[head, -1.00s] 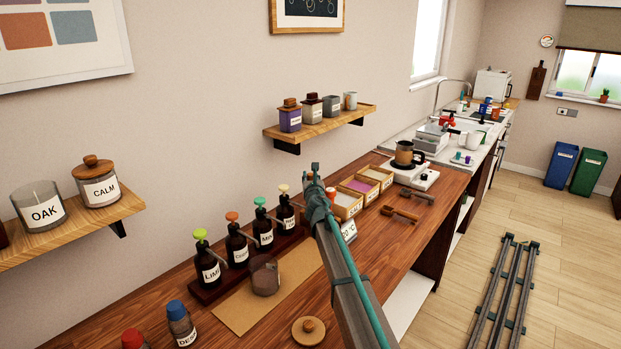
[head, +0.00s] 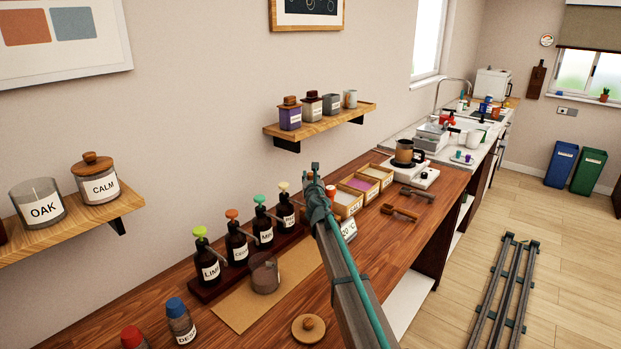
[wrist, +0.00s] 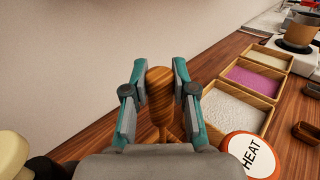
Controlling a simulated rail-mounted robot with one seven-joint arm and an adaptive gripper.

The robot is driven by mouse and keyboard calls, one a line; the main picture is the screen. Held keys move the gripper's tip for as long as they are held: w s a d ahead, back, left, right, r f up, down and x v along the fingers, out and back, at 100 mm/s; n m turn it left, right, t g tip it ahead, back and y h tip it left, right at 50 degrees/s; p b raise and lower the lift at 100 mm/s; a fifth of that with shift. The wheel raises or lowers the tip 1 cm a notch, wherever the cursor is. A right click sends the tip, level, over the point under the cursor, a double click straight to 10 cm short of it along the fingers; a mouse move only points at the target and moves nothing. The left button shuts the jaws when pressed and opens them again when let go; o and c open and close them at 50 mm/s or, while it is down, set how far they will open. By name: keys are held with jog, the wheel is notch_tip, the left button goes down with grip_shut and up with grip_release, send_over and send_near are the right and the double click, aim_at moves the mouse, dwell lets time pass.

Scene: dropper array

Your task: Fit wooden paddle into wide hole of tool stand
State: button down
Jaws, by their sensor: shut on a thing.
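The wooden paddle (wrist: 158,84) stands roughly upright between the fingers of my gripper (wrist: 157,108) in the wrist view. Its rounded, striped wide part is at the top, and a narrower part runs down below it. The fingers are shut on it from both sides. The paddle's lower end is largely hidden. In the head view my gripper (head: 316,190) is over the counter, just right of the pump bottles, and the arm hides the paddle. I cannot make out the tool stand or its wide hole in either view.
A round HEAT label (wrist: 252,155) is close at the gripper's lower right. Boxes of white and pink material (wrist: 252,82) stand to the right. Pump bottles (head: 237,244) are left of the arm. A glass beaker (head: 264,274) sits on a brown mat (head: 236,315). The wall is behind.

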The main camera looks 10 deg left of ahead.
jog(key=shift+f, duration=0.15)
jog(key=c, duration=0.9)
grip_release()
jog(key=shift+o, duration=0.2)
